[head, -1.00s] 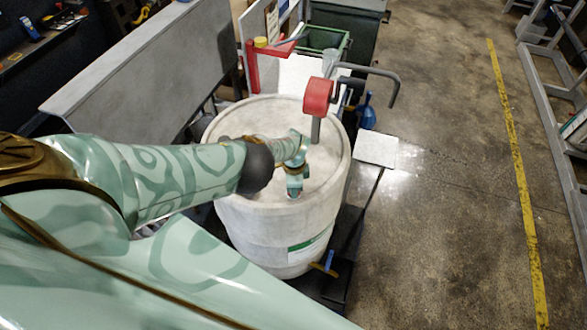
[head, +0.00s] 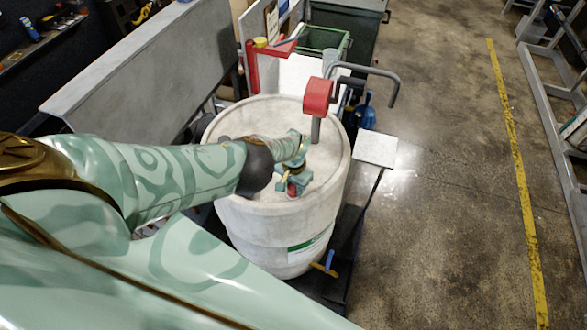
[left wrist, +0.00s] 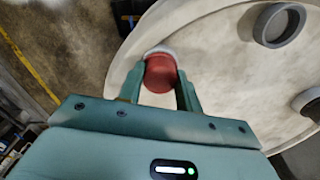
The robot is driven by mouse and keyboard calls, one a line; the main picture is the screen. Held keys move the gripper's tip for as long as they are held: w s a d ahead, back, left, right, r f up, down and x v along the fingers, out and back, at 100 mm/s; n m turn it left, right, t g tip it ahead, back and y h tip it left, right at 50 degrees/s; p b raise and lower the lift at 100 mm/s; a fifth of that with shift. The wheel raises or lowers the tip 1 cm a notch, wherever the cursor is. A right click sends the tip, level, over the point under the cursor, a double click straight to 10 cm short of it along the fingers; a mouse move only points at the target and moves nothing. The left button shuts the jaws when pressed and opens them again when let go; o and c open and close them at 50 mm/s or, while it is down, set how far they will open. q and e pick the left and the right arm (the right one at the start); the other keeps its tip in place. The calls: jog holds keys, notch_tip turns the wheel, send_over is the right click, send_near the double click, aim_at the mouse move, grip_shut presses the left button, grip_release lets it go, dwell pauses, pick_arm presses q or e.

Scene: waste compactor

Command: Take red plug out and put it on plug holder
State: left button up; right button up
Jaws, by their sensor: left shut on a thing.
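The red plug (left wrist: 160,76) is between the two fingers of my left gripper (left wrist: 160,88) in the left wrist view. A whitish rim shows just beyond the plug; I cannot tell whether the plug is clear of its opening. In the head view my left gripper (head: 293,184) is low over the near part of the drum's lid, and a bit of the red plug (head: 292,190) shows between its fingers. The pale drum (head: 232,212) stands upright. A red bracket-like stand (head: 252,66) is behind it; I cannot tell whether it is the plug holder. My right gripper is out of view.
A red-headed crank pump (head: 317,96) rises from the lid's far right. The wrist view shows a grey round fitting (left wrist: 279,25) on the lid. A grey panel (head: 140,65) stands at left. The floor at right is open.

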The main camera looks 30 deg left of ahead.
pick_arm(q)
jog(key=o, duration=1.2)
jog(key=shift+c, duration=0.2)
jog(key=shift+c, duration=0.4)
